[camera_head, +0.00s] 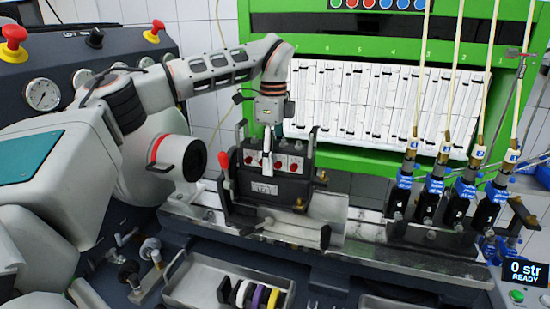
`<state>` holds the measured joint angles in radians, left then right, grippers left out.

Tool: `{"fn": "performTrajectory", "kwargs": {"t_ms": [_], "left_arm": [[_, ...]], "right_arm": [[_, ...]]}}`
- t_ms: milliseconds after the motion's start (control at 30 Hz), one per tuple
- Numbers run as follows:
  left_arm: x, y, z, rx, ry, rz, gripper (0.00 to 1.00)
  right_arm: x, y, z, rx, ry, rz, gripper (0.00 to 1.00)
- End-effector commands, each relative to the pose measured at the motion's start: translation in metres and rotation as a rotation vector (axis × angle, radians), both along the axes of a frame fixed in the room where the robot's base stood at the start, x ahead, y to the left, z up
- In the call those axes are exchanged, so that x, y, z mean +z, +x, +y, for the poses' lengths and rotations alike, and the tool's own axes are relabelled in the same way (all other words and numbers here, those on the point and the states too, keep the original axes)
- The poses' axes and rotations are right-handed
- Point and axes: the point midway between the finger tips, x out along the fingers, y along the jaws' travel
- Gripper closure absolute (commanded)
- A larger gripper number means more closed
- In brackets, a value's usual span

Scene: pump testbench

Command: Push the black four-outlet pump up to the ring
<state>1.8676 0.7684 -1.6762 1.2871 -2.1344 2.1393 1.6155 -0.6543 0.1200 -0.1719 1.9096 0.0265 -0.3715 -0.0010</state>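The black pump (273,191) stands upright on the metal bench rail (380,232), with a row of red-marked outlets on its upper front and a small label below. A bracket with a red-handled lever stands at its left. My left gripper (267,165) points straight down at the pump's top, its pale finger in front of the outlet row. Whether it touches, and whether the fingers are open, I cannot tell. A pale round housing with a dark opening and red band (180,155) is left of the pump; I cannot tell whether this is the ring. My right gripper is not in view.
Several black-and-blue injectors (434,192) with pale hoses stand on the rail's right. A tray (205,283) with coloured rings is in front. A green frame with a white gauge panel (350,101) stands behind. A display (524,272) reads "0 str READY".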

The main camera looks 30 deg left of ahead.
Motion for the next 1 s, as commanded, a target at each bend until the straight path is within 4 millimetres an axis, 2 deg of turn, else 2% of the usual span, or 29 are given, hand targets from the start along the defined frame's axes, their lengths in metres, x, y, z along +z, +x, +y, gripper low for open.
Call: {"fn": "performTrajectory", "kwargs": {"t_ms": [33,67,100,400,533,667,1000], "left_arm": [[-0.002,-0.001,0.004,0.006,0.004,0.004,0.33],[-0.002,-0.001,0.003,0.005,0.003,0.004,0.25],[-0.002,-0.001,0.003,0.005,0.003,0.003,0.24],[0.000,0.000,0.001,0.001,0.002,0.001,0.24],[0.008,0.000,0.001,0.001,0.002,0.000,0.24],[0.029,0.001,0.001,0.003,0.002,-0.004,0.24],[0.095,0.000,0.002,0.004,0.003,-0.002,0.24]], "right_arm": [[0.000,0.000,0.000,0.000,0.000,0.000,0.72],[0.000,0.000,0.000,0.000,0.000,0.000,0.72],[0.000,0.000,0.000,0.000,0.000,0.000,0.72],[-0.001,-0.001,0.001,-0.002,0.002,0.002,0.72],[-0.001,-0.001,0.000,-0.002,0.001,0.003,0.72],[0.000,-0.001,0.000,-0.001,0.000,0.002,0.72],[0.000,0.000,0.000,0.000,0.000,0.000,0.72]]}}
